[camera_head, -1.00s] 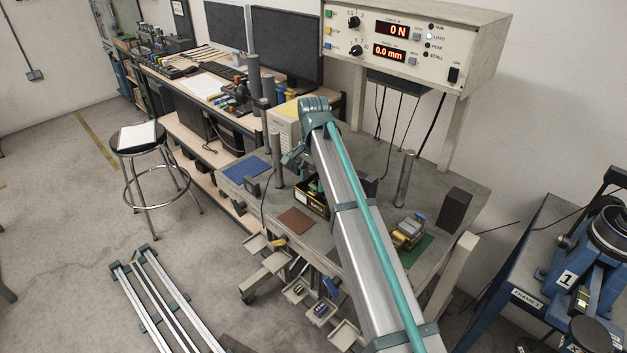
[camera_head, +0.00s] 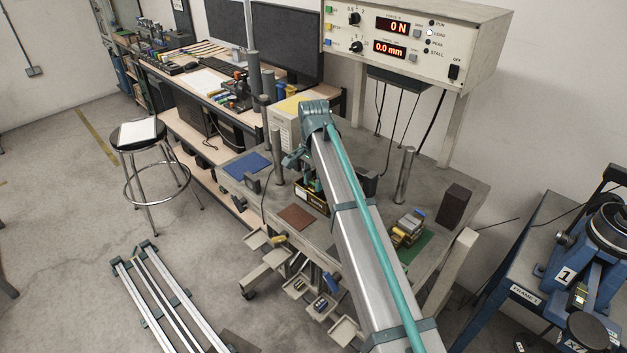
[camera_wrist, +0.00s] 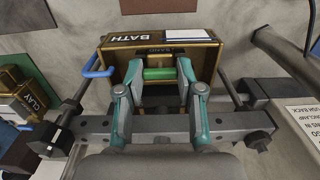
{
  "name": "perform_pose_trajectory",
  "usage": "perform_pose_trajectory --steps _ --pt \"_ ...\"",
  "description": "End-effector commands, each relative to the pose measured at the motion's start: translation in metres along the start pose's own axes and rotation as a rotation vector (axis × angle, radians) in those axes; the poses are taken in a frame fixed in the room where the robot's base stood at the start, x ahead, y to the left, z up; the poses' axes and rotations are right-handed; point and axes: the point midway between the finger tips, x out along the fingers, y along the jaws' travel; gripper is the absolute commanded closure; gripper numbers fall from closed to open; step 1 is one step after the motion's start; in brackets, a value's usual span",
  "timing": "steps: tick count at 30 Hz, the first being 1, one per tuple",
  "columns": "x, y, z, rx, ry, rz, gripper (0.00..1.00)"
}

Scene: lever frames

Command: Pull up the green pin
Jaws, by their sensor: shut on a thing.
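The green pin (camera_wrist: 160,73) lies crosswise between the fingertips of my gripper (camera_wrist: 161,76) in the wrist view. My two teal-and-grey fingers are shut on it, one at each end. Just behind it stands a brown and gold box (camera_wrist: 196,52) marked "BATH", with a second label partly hidden by the fingers. In the head view this dark box (camera_head: 313,197) sits on the grey bench, left of my arm. The pin itself cannot be made out there, and my arm hides part of that area.
A dark metal bar (camera_wrist: 160,125) with end clamps crosses below the pin. A blue curved handle (camera_wrist: 97,68) is at the box's left. On the bench (camera_head: 345,232) stand metal posts (camera_head: 404,175) and a dark block (camera_head: 454,204). The display box (camera_head: 410,40) reads 0 N and 0.0 mm.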

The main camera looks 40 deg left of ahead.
Motion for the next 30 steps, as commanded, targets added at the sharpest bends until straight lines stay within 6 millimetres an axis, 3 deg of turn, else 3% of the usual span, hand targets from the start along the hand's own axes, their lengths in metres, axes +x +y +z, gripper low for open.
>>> perform_pose_trajectory --steps 8,15,16,20,30 --pt "-0.017 -0.001 -0.001 0.000 0.001 -0.001 1.00" --pt "-0.018 -0.001 -0.001 0.000 0.002 -0.001 1.00" --pt "-0.018 -0.001 -0.001 0.000 0.002 -0.002 0.59" --pt "-0.018 -0.001 -0.001 0.000 0.001 -0.001 0.38" --pt "-0.018 0.000 0.000 0.000 0.000 0.000 0.38"
